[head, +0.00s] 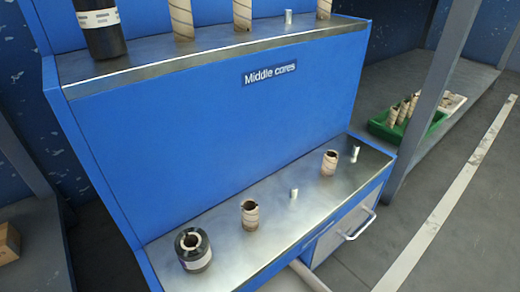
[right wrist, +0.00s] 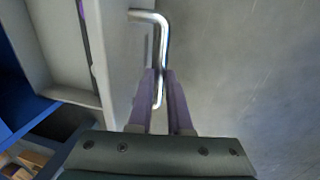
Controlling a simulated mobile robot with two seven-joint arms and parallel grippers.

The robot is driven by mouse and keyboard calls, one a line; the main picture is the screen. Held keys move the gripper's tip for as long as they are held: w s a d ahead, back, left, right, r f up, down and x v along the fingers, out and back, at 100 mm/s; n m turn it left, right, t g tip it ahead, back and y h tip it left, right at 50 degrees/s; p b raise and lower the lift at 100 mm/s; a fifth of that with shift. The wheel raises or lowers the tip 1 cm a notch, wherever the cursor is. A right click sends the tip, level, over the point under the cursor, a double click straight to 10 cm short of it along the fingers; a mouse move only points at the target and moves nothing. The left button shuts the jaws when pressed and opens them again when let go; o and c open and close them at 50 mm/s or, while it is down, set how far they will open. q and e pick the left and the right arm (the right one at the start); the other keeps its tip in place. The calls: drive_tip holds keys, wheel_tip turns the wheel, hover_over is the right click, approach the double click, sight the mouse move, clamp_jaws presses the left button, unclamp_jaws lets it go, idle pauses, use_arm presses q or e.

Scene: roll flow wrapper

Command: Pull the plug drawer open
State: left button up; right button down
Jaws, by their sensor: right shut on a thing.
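The plug drawer (head: 335,236) is a light grey front under the right part of the lower metal shelf. Its bright bar handle (head: 358,227) shows in the head view, and the handle (right wrist: 150,16) is large in the right wrist view. My right gripper (right wrist: 161,72) has its two purple fingers on either side of the handle's bar, shut on it. A pale, walled hollow (right wrist: 62,45) shows behind the drawer front in the right wrist view; its contents are not visible. The head view shows neither gripper.
The blue rack (head: 210,140), labelled "Middle cores", carries several cores and metal pegs on two shelves. A black roll (head: 194,250) stands at the lower shelf's left end. A green crate (head: 405,125) holds cores at right. Grey floor (right wrist: 245,75) beyond the handle is clear.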

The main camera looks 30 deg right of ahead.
drive_tip(key=shift+s+d+f, duration=0.1)
drive_tip(key=c, duration=0.8)
unclamp_jaws()
drive_tip(key=shift+c, duration=0.2)
wheel_tip(320, 180, up, 10)
drive_tip(key=s+p, duration=0.1)
drive_tip(key=p, duration=0.8)
drive_tip(key=shift+s, duration=0.35)
drive_tip(key=shift+f, duration=0.1)
